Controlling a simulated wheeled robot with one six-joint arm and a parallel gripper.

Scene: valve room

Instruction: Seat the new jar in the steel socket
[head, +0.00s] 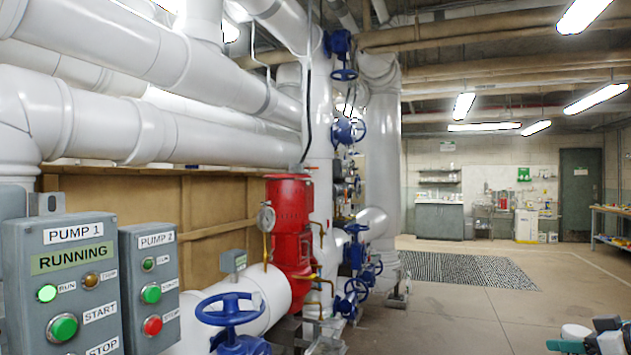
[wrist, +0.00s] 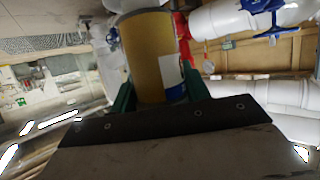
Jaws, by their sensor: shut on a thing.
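In the wrist view, my gripper (wrist: 157,92) is shut on a jar (wrist: 148,58), its two dark green fingers on either side. The head view shows only a cut-off part of my arm at the bottom right corner, and I cannot make out the jar there. I cannot make out the steel socket in either view.
A red pump body (head: 290,232) with a gauge stands among white pipes and blue valve wheels (head: 228,310). Two grey pump control boxes (head: 66,285) are at the left. Open floor (head: 455,315) lies right of the pipes, with a dark grating (head: 465,270) beyond.

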